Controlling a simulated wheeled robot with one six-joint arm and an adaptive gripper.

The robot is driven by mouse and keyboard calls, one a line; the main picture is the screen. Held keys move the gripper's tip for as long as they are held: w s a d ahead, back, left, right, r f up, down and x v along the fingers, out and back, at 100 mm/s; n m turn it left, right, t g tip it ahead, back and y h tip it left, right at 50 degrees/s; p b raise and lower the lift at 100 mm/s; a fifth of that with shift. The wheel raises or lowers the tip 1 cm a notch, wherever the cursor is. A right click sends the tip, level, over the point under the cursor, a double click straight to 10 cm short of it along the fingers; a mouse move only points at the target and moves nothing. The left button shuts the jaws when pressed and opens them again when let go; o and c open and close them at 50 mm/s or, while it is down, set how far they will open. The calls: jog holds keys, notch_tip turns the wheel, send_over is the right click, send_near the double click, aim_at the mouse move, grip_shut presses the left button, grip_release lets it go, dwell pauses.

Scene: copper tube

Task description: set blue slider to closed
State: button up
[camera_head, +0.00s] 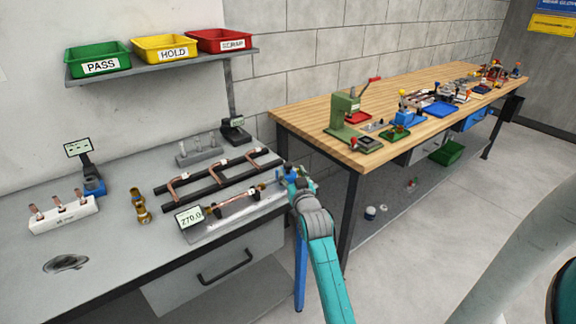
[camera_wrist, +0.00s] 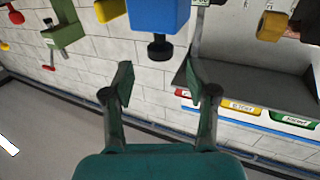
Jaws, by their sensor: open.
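A blue block (camera_wrist: 160,14), which looks like the blue slider, shows at the top of the wrist view with a black knob (camera_wrist: 160,47) below it. My gripper (camera_wrist: 160,78) is open and empty, its two fingers apart; in the picture the knob lies just above the gap between them. In the head view my gripper (camera_head: 294,178) is at the right end of the measuring fixture (camera_head: 232,222), and the blue part there is small and partly covered by it. A copper tube (camera_head: 238,205) lies on the fixture, beside a display (camera_head: 189,217) reading 270.0.
A black rack (camera_head: 225,172) with bent copper tubes stands behind the fixture. A white block (camera_head: 64,217) and brass fittings (camera_head: 139,208) are to the left. Green, yellow and red bins (camera_head: 165,49) sit on a shelf above. A wooden bench (camera_head: 310,115) with tools stands to the right.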

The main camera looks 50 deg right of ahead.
aim_at(289, 167)
jog(key=shift+x, duration=2.7)
jog(key=shift+c, duration=0.3)
grip_shut()
